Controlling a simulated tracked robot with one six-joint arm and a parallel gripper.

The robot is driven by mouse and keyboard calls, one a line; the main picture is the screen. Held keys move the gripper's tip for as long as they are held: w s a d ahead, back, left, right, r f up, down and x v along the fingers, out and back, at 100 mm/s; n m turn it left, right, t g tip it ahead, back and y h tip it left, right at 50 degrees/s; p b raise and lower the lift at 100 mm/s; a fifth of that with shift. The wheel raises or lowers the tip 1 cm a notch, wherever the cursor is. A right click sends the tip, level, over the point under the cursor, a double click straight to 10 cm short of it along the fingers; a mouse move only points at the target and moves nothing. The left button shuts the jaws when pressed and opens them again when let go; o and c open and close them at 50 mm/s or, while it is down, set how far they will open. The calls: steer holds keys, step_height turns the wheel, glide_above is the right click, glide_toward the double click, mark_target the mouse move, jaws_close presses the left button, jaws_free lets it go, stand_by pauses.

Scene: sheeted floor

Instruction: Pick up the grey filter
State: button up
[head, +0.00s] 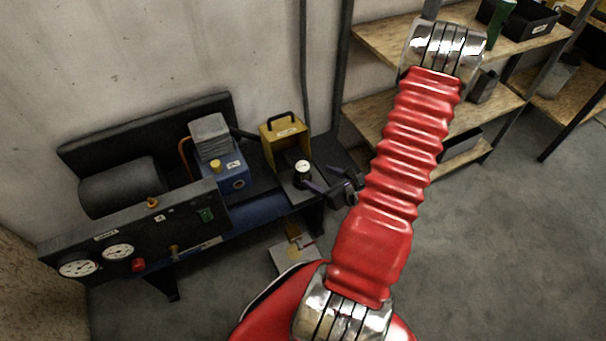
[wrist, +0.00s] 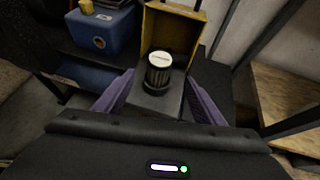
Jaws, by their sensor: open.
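The filter, a short ribbed cylinder with a pale top and dark grey side (wrist: 158,72), stands upright on a grey block in front of an open yellow housing. In the head view the pale top of the filter (head: 302,167) shows just left of my gripper (head: 323,180). My gripper is open and empty. In the wrist view its purple fingers (wrist: 160,92) stand to the left and right of the filter's near side, with gaps on both sides. I cannot tell whether the fingertips are level with the filter. The filter's lower far side is hidden.
The yellow housing (head: 284,140) with a black handle stands right behind the filter. A blue unit (head: 228,172) with a grey ribbed top is to the left. A gauge panel (head: 130,238) is at the front left. Wooden shelves (head: 380,112) stand right. Floor is clear at right.

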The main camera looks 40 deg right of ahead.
mark_target(303, 170)
steer(key=shift+x, duration=2.8)
steer(key=shift+x, duration=2.65)
steer(key=shift+s+f, duration=0.1)
steer(key=shift+c, duration=0.2)
steer(key=c, duration=1.1)
steer(key=shift+c, duration=0.2)
steer(key=shift+r, duration=5)
